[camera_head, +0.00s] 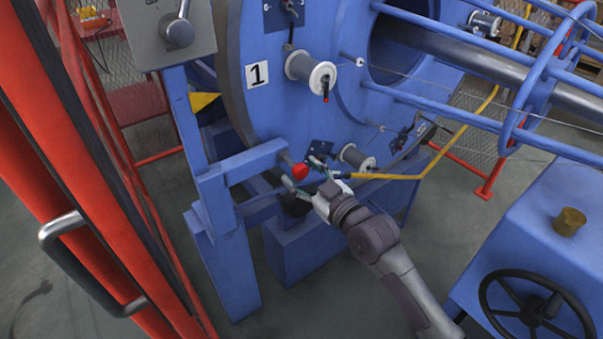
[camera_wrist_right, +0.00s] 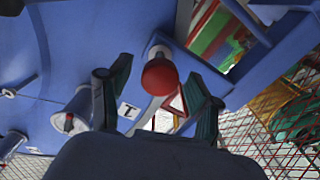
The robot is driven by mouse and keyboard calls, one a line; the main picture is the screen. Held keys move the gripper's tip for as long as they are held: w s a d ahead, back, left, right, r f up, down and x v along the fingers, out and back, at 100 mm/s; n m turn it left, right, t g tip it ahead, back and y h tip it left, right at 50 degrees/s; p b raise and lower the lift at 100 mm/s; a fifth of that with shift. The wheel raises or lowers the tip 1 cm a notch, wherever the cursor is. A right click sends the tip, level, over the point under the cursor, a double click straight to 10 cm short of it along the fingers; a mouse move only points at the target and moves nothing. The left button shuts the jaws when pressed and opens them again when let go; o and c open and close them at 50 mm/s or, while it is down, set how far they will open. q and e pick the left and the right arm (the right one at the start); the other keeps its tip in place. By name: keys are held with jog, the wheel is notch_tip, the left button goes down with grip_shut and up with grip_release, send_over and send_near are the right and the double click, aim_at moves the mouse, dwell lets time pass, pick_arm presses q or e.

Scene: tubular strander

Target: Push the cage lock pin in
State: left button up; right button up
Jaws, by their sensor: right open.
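The cage lock pin shows as a round red knob (camera_head: 300,171) on a short grey shaft at the blue frame, beside the lower edge of the big blue cage disc (camera_head: 262,124). In the right wrist view the red knob (camera_wrist_right: 160,77) faces the camera, with the grey shaft end behind it. My right gripper (camera_head: 303,174) is open, its fingertips to either side of the knob in the picture. The fingers (camera_wrist_right: 152,92) also flank it in the right wrist view, and nothing is held. I cannot tell whether they touch the knob. My left gripper is out of view.
A yellow bar (camera_head: 390,177) passes just right of my right gripper. Bobbins (camera_head: 311,72) sit on the disc. A red door frame with a grey handle (camera_head: 92,265) stands at left. A blue housing with a black handwheel (camera_head: 536,306) stands at lower right.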

jog(key=shift+w+a, duration=0.25)
jog(key=shift+w, duration=0.05)
grip_shut()
dwell(0.3)
